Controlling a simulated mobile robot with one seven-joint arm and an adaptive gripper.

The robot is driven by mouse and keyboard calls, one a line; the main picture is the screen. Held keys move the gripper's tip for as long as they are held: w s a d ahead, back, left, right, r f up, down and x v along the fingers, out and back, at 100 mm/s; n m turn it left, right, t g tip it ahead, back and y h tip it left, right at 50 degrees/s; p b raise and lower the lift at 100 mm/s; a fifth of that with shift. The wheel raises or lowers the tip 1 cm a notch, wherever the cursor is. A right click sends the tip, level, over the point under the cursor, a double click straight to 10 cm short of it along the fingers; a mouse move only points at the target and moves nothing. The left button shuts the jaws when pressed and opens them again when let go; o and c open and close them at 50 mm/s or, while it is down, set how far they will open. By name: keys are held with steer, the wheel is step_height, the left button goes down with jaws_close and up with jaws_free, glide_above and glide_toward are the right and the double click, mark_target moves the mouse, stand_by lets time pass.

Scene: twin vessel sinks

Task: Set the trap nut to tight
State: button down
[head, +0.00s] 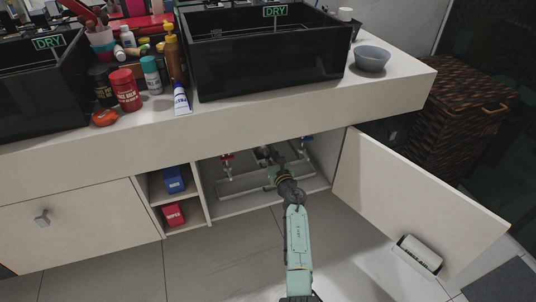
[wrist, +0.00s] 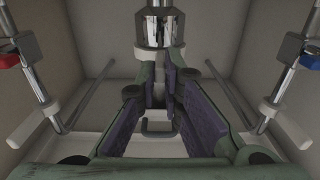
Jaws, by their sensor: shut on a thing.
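The trap nut (wrist: 155,52) is a pale ring under a chrome fitting (wrist: 160,25), at the top middle of the wrist view. My gripper (wrist: 160,72) reaches up to it from below, with its fingertips on either side of the ring. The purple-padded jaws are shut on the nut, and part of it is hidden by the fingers. In the head view my gripper (head: 270,160) is inside the open cabinet under the right-hand sink, where the nut is too small to make out. I cannot tell how tight the nut is.
Chrome supply pipes stand on both sides, with a red valve handle (wrist: 9,61) left and a blue one (wrist: 311,61) right. The cabinet door (head: 415,195) hangs open to the right. Shelves with a blue box (head: 174,179) and a red box (head: 173,214) are left.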

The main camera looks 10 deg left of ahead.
steer(key=shift+w+r, duration=0.1)
steer(key=shift+r, duration=0.05)
steer(key=c, duration=2.2)
jaws_free()
steer(key=o, duration=0.5)
